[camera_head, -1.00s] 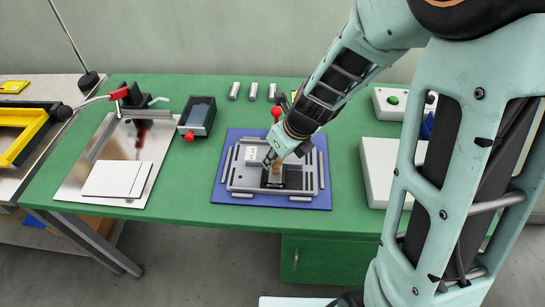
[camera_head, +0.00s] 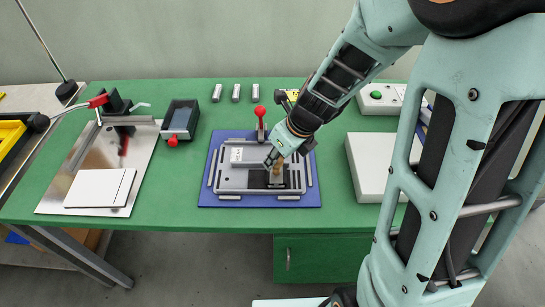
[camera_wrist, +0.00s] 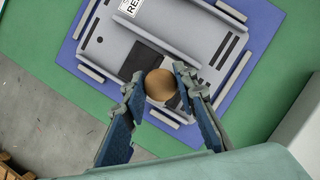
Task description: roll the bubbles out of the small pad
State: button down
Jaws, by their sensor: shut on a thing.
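My gripper (camera_head: 274,160) is shut on the brown handle (camera_wrist: 160,86) of a roller, whose round end shows between the two fingers in the wrist view. In the head view the roller's grey body (camera_head: 277,179) is below the fingers, over the right part of the small black pad (camera_head: 257,180). The pad is in the front part of a grey plate (camera_head: 233,177) and also shows left of the handle in the wrist view (camera_wrist: 138,58). The roller and fingers hide part of the pad. I cannot tell whether the roller touches it, and no bubbles can be made out.
The plate lies on a blue mat (camera_head: 219,199) on the green table (camera_head: 180,203). A red-knobbed lever (camera_head: 260,113) stands behind the plate. A pale box (camera_head: 365,165) is close on the right. White sheets (camera_head: 100,188) lie on a metal board (camera_head: 141,160) at left.

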jog(key=shift+d, duration=0.85)
jog(key=shift+a+r+p, duration=0.1)
jog(key=shift+a+p, duration=0.2)
jog(key=shift+a, duration=0.35)
jog(key=shift+a+p, duration=0.55)
jog(key=shift+a, duration=0.75)
notch_tip(320, 180, up, 8)
jog(key=p, duration=0.7)
